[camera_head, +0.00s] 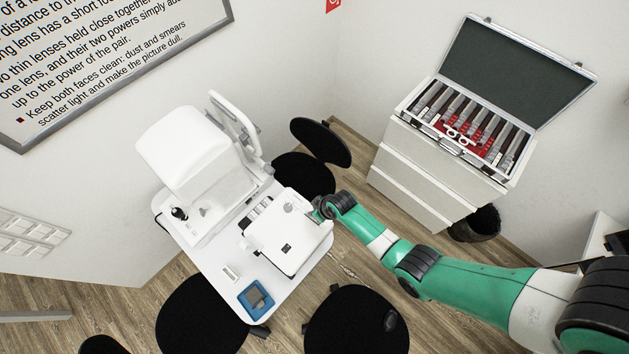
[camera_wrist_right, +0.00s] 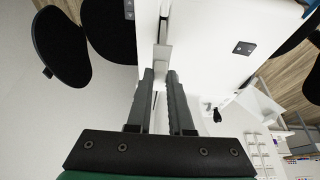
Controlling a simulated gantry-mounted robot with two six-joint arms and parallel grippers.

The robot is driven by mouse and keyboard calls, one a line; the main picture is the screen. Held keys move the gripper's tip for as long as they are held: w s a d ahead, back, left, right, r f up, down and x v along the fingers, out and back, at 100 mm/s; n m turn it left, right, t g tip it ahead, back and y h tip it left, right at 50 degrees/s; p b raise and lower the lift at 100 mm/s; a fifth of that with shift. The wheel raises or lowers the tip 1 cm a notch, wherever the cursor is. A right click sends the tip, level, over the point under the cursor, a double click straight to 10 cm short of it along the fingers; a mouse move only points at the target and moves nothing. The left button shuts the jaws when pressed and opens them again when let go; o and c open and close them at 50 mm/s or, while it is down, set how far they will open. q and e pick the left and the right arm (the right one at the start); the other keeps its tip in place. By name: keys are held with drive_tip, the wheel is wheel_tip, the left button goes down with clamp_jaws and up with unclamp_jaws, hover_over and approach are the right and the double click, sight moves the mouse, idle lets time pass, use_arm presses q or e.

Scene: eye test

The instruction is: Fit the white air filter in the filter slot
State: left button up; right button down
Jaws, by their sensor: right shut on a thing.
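The white air filter (camera_wrist_right: 162,54) shows as a small pale piece at the fingertips of my right gripper (camera_wrist_right: 160,76), which is shut on it. Just beyond it, a narrow dark filter slot (camera_wrist_right: 163,30) runs in the side of a white boxy device (camera_wrist_right: 205,35). The filter lines up with the slot's near end; I cannot tell whether it is inside. In the head view my right gripper (camera_head: 318,210) is at the right side of the device (camera_head: 285,240), and the filter is hidden there. My left gripper is not in view.
The device stands on a white table (camera_head: 208,277) beside a large white instrument (camera_head: 190,155). A small white block (camera_head: 230,272) and a blue tray (camera_head: 247,310) lie at the table's front. Black stools (camera_head: 357,320) surround it. An open lens case (camera_head: 470,125) sits on drawers.

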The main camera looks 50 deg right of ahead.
drive_tip(key=shift+f+b, duration=2.95)
drive_tip(key=shift+f, duration=0.3)
drive_tip(key=c, duration=0.7)
unclamp_jaws()
drive_tip(key=shift+c, duration=0.2)
